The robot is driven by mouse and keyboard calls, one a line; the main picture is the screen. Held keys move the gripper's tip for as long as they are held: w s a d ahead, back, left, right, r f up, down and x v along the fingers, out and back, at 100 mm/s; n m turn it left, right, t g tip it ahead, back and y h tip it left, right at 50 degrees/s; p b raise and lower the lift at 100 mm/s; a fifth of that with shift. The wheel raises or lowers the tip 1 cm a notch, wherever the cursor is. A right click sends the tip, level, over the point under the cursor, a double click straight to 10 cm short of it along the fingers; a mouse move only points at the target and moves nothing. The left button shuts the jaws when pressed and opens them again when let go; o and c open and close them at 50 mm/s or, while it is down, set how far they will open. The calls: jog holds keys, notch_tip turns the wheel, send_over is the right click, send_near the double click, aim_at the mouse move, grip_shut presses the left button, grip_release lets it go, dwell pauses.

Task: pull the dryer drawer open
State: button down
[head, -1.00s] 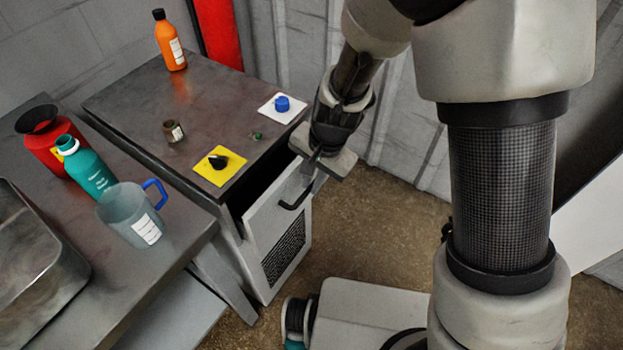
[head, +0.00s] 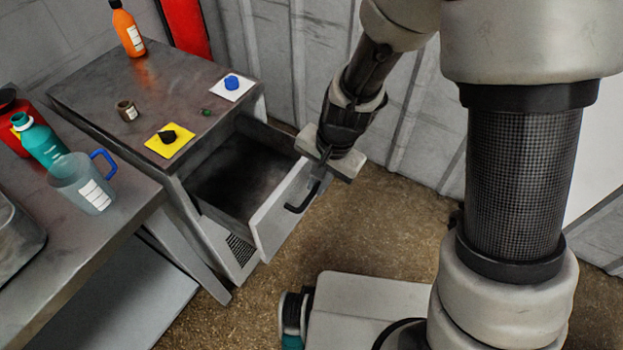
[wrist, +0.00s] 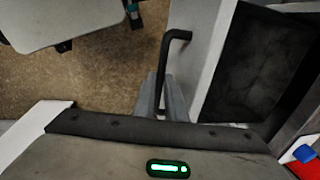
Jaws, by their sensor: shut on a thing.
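The dryer drawer (head: 275,218) stands well out from its cabinet, and its dark, empty-looking inside shows in the head view. Its light front carries a black bar handle (head: 303,198). My gripper (head: 322,178) is at the far end of this handle, above the drawer's front. In the wrist view the handle (wrist: 176,62) runs down between the two grey fingers of my gripper (wrist: 171,100), which are shut on it. The drawer's dark inside (wrist: 255,75) lies to the right there.
On the cabinet top (head: 95,85) stand an orange bottle (head: 128,32), a small jar (head: 126,110), a yellow square (head: 160,146) and a white square with a blue cap (head: 231,82). A side table at left holds a jug (head: 85,182) and a teal bottle (head: 40,145).

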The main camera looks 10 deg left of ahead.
jog(key=shift+s+d, duration=0.25)
jog(key=shift+d, duration=0.25)
jog(key=shift+s+d, duration=0.2)
jog(key=shift+d, duration=0.25)
jog(key=c, duration=1.8)
grip_release()
jog(key=d+r+p, duration=0.1)
jog(key=r, duration=0.4)
jog(key=d+r+p, duration=0.1)
jog(key=r+p, duration=0.1)
jog(key=r, duration=0.4)
jog(key=s+d+r+p, duration=0.1)
jog(key=r, duration=0.5)
jog(key=shift+s+p, duration=0.1)
jog(key=shift+p, duration=0.3)
jog(key=s+d+r+n+t+p, duration=0.1)
jog(key=d+r+p, duration=0.3)
jog(key=r, duration=0.4)
jog(key=s+d+r+n+t+h+p, duration=0.1)
jog(key=s+d+r+p, duration=0.3)
jog(key=r, duration=0.5)
jog(key=s+d+r+n+t+h+p, duration=0.1)
jog(key=s+d+r+n+t+p, duration=0.1)
jog(key=d+r, duration=0.6)
jog(key=shift+s+r+t+p, duration=0.4)
jog(key=shift+s+r+p, duration=0.3)
jog(key=shift+p, duration=0.25)
